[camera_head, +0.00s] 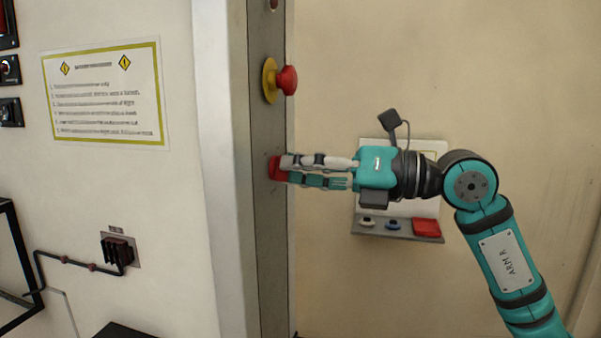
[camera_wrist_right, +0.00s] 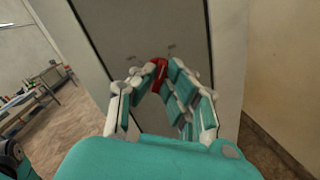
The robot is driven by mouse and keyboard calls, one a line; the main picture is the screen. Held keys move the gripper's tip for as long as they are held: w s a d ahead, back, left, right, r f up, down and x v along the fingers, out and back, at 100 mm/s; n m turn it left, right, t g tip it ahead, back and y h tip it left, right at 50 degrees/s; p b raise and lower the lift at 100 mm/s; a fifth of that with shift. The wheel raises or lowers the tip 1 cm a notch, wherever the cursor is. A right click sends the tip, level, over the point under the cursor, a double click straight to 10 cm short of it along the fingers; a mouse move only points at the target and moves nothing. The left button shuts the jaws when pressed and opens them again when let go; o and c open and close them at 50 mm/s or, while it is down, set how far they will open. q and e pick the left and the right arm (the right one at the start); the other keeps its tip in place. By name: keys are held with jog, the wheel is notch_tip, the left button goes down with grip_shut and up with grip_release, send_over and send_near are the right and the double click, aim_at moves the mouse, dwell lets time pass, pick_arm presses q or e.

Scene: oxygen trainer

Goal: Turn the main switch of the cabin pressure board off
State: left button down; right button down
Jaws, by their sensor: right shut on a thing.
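The grey side face of the board (camera_head: 265,230) stands upright in the middle of the head view. A red switch handle (camera_head: 274,168) sits on this face, below a red mushroom button on a yellow base. My right gripper (camera_head: 287,169) reaches in from the right and is shut on the red handle. In the right wrist view the handle (camera_wrist_right: 158,72) lies between the fingertips of the right gripper (camera_wrist_right: 163,82), against the grey panel. The fingers partly hide the handle, and its exact turn angle is hard to tell. My left gripper is not in view.
The red mushroom button (camera_head: 288,80) sticks out above my gripper. A small shelf (camera_head: 400,231) with a red box is on the wall behind my right wrist. A notice (camera_head: 105,95) and a black socket (camera_head: 118,250) with a cable are on the left wall.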

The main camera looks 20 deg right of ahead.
jog(key=shift+s+a+f+n+b, duration=0.1)
jog(key=shift+n+b, duration=1.5)
jog(key=shift+n, duration=2.25)
jog(key=shift+s+a+n+b, duration=0.1)
jog(key=shift+n+b, duration=1.5)
jog(key=shift+n, duration=2.25)
jog(key=c, duration=1.4)
grip_release()
jog(key=shift+d, duration=0.1)
jog(key=v, duration=1.2)
